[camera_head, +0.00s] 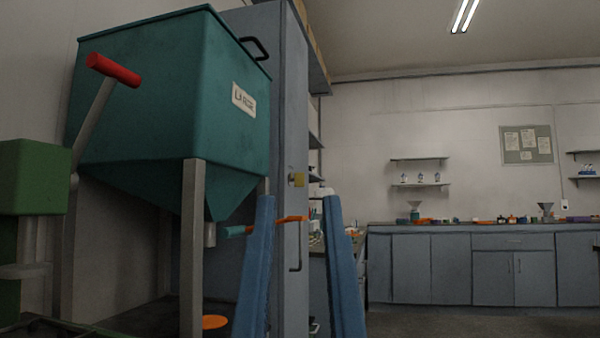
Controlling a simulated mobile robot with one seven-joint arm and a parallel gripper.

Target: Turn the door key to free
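A brass-yellow piece (297,180) sits on the edge of the tall grey-blue cabinet door (291,100). It may be the lock or key, but it is too small to tell its shape or how it is turned. A dark vertical handle (296,246) is on the cabinet lower down. The door looks closed. Nothing touches the brass piece.
A teal hopper (170,110) on grey legs stands at the left, with a red-gripped lever (113,70) before it. An orange handle (292,219) shows between the blue bars. A grey counter (490,265) lines the back wall; open floor lies before it.

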